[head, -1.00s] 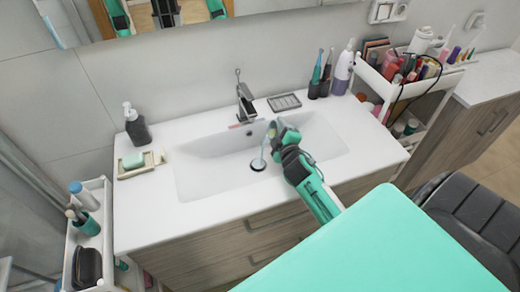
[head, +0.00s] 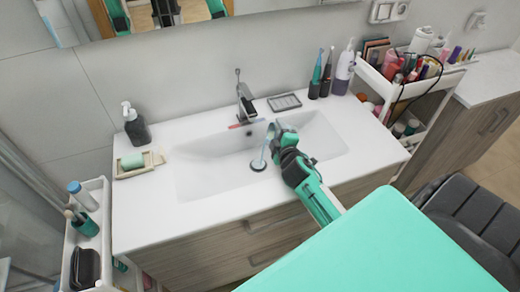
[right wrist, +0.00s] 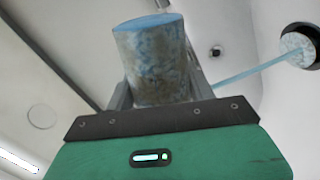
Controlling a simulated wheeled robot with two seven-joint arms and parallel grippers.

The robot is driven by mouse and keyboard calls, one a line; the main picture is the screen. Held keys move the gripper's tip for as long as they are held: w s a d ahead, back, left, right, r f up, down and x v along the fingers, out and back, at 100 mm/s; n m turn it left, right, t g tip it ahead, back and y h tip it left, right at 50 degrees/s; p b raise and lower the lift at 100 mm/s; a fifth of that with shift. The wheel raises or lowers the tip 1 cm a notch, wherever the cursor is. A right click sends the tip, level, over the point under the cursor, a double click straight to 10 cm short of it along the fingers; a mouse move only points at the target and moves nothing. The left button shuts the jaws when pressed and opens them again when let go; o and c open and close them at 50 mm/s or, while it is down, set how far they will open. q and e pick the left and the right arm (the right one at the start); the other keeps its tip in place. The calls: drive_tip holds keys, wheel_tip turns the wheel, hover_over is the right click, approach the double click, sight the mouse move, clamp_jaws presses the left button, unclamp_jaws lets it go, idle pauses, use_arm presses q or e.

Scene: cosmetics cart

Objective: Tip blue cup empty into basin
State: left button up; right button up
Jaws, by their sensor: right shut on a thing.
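My right gripper (head: 277,132) is over the right half of the white basin (head: 205,180). It is shut on the blue cup, a mottled blue-grey cylinder (right wrist: 157,65) between its fingers in the right wrist view. In the head view the cup is too small and too covered by the gripper to make out well. A thin pale blue stream (right wrist: 255,68) runs from beside the cup to the round drain (right wrist: 300,47). It shows in the head view as a pale streak (head: 265,151) above the drain (head: 258,165). My left gripper is out of view.
The faucet (head: 245,103) stands behind the basin. A soap dish (head: 140,164) and dark dispenser (head: 136,127) are at left. Dark bottles (head: 320,80) stand at the back right. A loaded cart (head: 410,85) is beside the counter. The basin's left half is clear.

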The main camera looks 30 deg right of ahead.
drive_tip(key=shift+w+a+f+n, duration=0.2)
drive_tip(key=shift+a+f+n, duration=0.15)
drive_tip(key=shift+a+n, duration=0.1)
drive_tip(key=shift+w+a+f+n, duration=0.15)
drive_tip(key=shift+a+f+n, duration=0.2)
drive_tip(key=shift+a, duration=0.1)
idle(0.4)
drive_tip(key=shift+w+a+r+n+h+p, duration=0.15)
drive_tip(key=shift+n+p, duration=0.1)
drive_tip(key=shift+n, duration=0.2)
drive_tip(key=shift+s+a+r+n+h+p, duration=0.1)
drive_tip(key=shift+r+n+h+p, duration=0.1)
drive_tip(key=shift+n, duration=0.25)
drive_tip(key=shift+a+n, duration=0.1)
drive_tip(key=shift+n, duration=0.2)
